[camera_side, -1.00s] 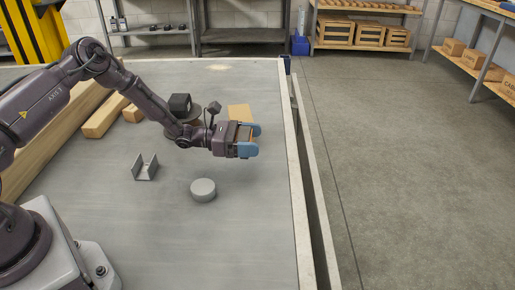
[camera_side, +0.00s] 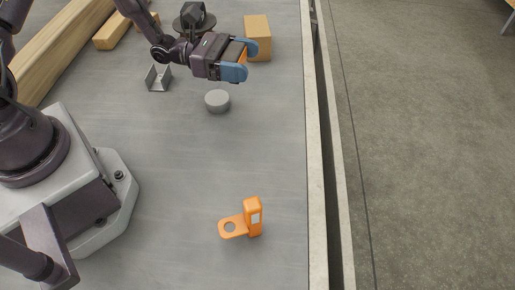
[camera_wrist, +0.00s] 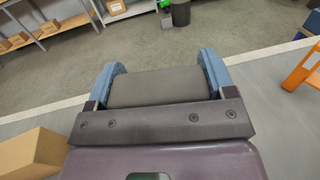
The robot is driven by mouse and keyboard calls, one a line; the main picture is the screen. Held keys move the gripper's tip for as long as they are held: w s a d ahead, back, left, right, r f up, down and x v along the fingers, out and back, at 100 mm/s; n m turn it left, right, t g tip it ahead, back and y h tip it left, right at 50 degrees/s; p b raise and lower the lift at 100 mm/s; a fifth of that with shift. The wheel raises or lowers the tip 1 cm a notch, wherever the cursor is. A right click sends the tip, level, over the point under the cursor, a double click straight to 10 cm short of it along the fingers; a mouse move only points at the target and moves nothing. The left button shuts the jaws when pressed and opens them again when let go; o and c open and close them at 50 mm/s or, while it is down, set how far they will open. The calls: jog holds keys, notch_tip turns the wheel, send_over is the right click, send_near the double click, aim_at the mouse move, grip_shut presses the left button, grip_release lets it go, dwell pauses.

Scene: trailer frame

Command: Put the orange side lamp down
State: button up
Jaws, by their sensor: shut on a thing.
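My gripper (camera_side: 240,60) has blue fingers and is over the grey table in the side view, between a grey disc and a tan box. An orange bracket (camera_side: 233,227) with a holed tab and a pale patch stands apart, low in the side view.
The grey disc (camera_side: 217,99) and a metal U-bracket (camera_side: 158,81) lie near my gripper. The tan box (camera_side: 258,28) also shows in the wrist view (camera_wrist: 32,152). Timber beams (camera_side: 65,45) lie at upper left. The table around the orange bracket is clear. A pale rail (camera_side: 316,200) edges the right.

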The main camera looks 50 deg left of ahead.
jog(key=s+d+f+g, duration=0.1)
jog(key=s+d+f, duration=0.1)
jog(key=d, duration=0.2)
jog(key=s+d+f+m+g+h, duration=0.1)
jog(key=d+f, duration=0.2)
jog(key=d, duration=0.2)
jog(key=s+d+f+m+g, duration=0.1)
jog(key=s+d+f, duration=0.1)
jog(key=d, duration=0.3)
jog(key=shift+s+d+f+g+h, duration=0.2)
jog(key=shift+s+f+g+h, duration=0.1)
jog(key=shift+s+f+h, duration=0.15)
jog(key=shift+w+f+m, duration=0.1)
jog(key=shift+f+m, duration=0.2)
jog(key=shift+f, duration=1.65)
jog(key=o, duration=1)
jog(key=shift+f, duration=0.15)
